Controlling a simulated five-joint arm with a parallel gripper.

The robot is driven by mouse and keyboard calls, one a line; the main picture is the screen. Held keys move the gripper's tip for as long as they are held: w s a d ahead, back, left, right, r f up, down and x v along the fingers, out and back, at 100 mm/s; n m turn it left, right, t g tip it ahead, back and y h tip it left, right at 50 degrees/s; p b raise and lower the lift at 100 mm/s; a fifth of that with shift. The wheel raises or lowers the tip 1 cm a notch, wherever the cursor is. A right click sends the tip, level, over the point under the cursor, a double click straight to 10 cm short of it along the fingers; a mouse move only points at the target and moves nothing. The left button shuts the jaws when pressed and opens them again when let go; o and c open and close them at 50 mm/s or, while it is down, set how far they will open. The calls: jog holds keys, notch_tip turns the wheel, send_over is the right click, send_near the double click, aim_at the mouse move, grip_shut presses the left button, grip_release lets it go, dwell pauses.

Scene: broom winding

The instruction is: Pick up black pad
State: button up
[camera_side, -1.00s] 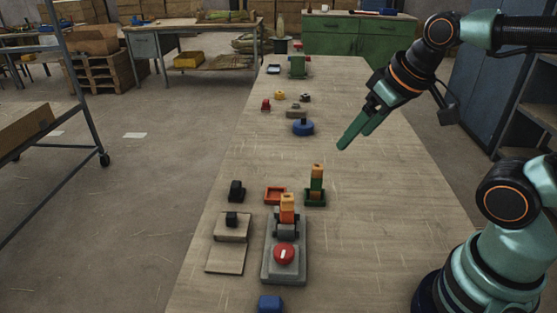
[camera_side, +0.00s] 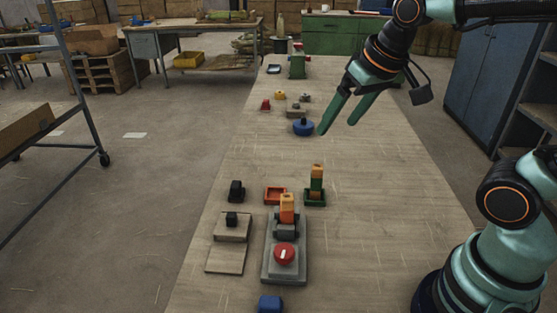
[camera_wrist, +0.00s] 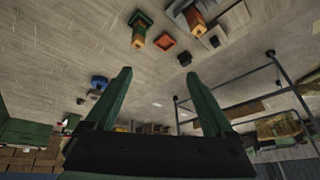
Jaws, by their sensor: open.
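My gripper (camera_side: 337,127) is open and empty, its green fingers spread above the table to the right of the round blue piece. It also shows in the wrist view (camera_wrist: 158,76). A small black piece (camera_side: 236,191) stands on the table left of the red tray, well apart from my gripper. It shows in the wrist view (camera_wrist: 184,59) beyond the fingertips. A second small black piece (camera_side: 232,219) sits on a wooden block (camera_side: 231,236), nearer the side camera. I cannot tell which of the two is the black pad.
A red tray (camera_side: 275,195), a green holder with an orange-topped block (camera_side: 316,187), and a grey fixture with a red button (camera_side: 284,254) stand nearby. A round blue piece (camera_side: 303,127) and several small pieces lie farther back. The table's right side is clear.

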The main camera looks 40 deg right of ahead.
jog(key=w+a+m+g, duration=0.1)
jog(key=w+a+m, duration=0.1)
jog(key=w, duration=0.5)
jog(key=m+g, duration=0.2)
jog(key=m, duration=0.4)
send_over(237, 184)
jog(key=s, duration=0.1)
notch_tip(237, 184, down, 14)
jog(key=f, duration=0.4)
jog(key=w+f, duration=0.1)
jog(key=f, duration=0.1)
jog(key=shift+f, duration=0.2)
jog(key=f, duration=0.4)
jog(key=shift+s, duration=0.2)
jog(key=shift+w+f, duration=0.15)
jog(key=shift+f, duration=0.5)
grip_shut()
jog(key=shift+r, duration=0.1)
